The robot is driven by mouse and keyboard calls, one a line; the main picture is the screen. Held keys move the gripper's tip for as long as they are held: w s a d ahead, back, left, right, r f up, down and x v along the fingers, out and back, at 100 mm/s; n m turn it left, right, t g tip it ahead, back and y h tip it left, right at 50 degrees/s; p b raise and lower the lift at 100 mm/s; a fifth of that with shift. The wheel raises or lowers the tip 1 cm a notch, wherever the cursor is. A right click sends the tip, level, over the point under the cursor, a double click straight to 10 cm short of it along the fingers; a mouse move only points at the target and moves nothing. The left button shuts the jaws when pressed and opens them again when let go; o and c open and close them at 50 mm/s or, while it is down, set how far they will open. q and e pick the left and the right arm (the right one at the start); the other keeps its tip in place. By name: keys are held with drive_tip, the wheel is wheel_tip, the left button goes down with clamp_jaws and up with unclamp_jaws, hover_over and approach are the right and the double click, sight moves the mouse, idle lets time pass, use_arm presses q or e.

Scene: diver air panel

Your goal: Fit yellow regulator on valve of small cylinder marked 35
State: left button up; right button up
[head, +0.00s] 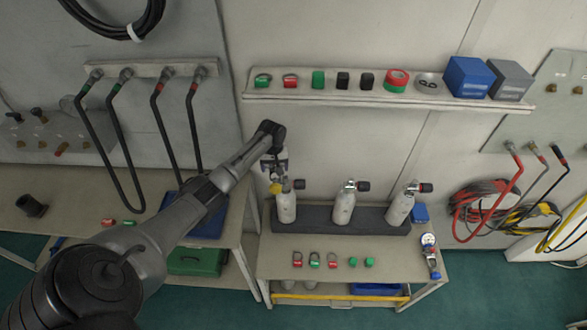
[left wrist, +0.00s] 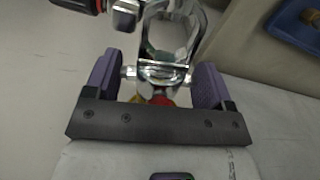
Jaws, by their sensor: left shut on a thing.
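My left gripper (head: 274,168) is pointed down over the leftmost small cylinder (head: 286,208) on the rack. In the left wrist view its purple-padded jaws (left wrist: 155,82) are shut on a shiny metal yoke (left wrist: 165,70), part of the yellow regulator (head: 275,187). The yellow part shows beside the cylinder's top in the head view. The cylinder's valve has a black knob (head: 299,184), and a black knob with a red ring (left wrist: 78,5) shows at upper left in the wrist view. I cannot tell whether the yoke is around the valve. No number is readable. My right gripper is not in view.
Two more small cylinders (head: 344,205) (head: 400,205) stand upright in the dark rack (head: 320,222). A blue regulator with a gauge (head: 429,245) lies at the table's right. Red and green tags lie in front. A wall shelf (head: 385,100) runs above.

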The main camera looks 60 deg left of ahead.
use_arm(q)
drive_tip(key=shift+s+a+f+m, duration=0.15)
drive_tip(key=shift+s+a, duration=0.15)
drive_tip(key=shift+a, duration=0.15)
drive_tip(key=shift+s+a+f+m, duration=0.15)
drive_tip(key=shift+s+a, duration=0.1)
drive_tip(key=shift+a, duration=0.2)
drive_tip(key=shift+m, duration=0.3)
drive_tip(key=w+d+b, duration=0.2)
drive_tip(key=w+b, duration=0.1)
drive_tip(key=w+d+b, duration=0.1)
drive_tip(key=shift+w+f, duration=0.2)
drive_tip(key=shift+w, duration=0.1)
drive_tip(key=shift+w+d, duration=0.15)
drive_tip(key=shift+w, duration=0.05)
drive_tip(key=shift+f, duration=0.65)
idle(0.8)
